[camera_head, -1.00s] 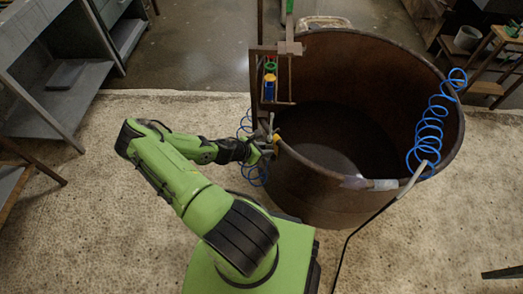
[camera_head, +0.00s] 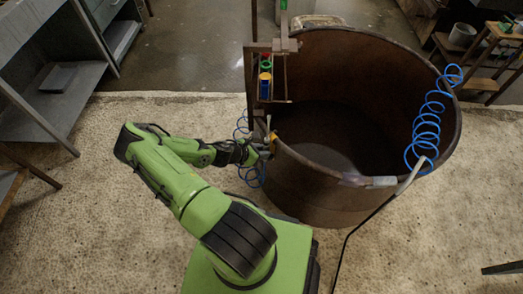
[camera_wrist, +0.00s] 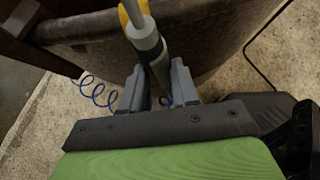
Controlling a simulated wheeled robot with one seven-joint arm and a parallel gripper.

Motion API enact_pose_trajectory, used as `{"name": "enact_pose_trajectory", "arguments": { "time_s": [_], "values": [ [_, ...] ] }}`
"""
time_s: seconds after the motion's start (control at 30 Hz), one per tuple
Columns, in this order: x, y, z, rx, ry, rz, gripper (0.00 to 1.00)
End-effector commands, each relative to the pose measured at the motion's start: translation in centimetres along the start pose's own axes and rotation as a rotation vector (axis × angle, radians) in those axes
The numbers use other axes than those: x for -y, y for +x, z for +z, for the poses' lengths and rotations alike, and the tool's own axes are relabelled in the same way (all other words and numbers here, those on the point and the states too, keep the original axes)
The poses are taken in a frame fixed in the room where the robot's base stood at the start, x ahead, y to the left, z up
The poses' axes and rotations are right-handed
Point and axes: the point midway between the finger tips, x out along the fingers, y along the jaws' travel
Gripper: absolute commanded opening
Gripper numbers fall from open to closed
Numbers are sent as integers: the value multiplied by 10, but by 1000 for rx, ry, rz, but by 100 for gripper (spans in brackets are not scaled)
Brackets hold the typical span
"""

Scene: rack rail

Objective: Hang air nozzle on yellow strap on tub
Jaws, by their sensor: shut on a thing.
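The air nozzle (camera_wrist: 147,38), a grey and white rod-like body, stands between the two grey fingers of my gripper (camera_wrist: 158,88) in the wrist view. My gripper is shut on it. In the head view my gripper (camera_head: 267,149) is at the left rim of the large rusty brown tub (camera_head: 330,205). The yellow strap (camera_wrist: 128,14) shows at the tub's rim just behind the nozzle in the wrist view, partly hidden by it. A bit of the yellow strap (camera_head: 274,136) also shows in the head view. I cannot tell whether nozzle and strap touch.
A blue coiled hose (camera_head: 425,130) hangs at the tub's right rim; another blue coil (camera_wrist: 98,92) hangs near my gripper. A metal frame (camera_head: 249,80) with coloured items stands at the tub's left rim. A grey shelf (camera_head: 45,110) is at far left.

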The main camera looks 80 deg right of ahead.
Motion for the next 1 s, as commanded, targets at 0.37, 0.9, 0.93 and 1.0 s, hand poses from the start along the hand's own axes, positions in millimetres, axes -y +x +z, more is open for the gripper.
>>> {"name": "enact_pose_trajectory", "arguments": {
  "time_s": [0.37, 0.9, 0.93, 1.0],
  "values": [
    [0, 3, -3, 2, 0, 0, 0],
    [0, 13, -14, 1, 1, 0, 0],
    [0, 12, -14, 1, 1, 0, 0],
    [0, 12, -14, 1, 1, 0, 31]
  ]
}}
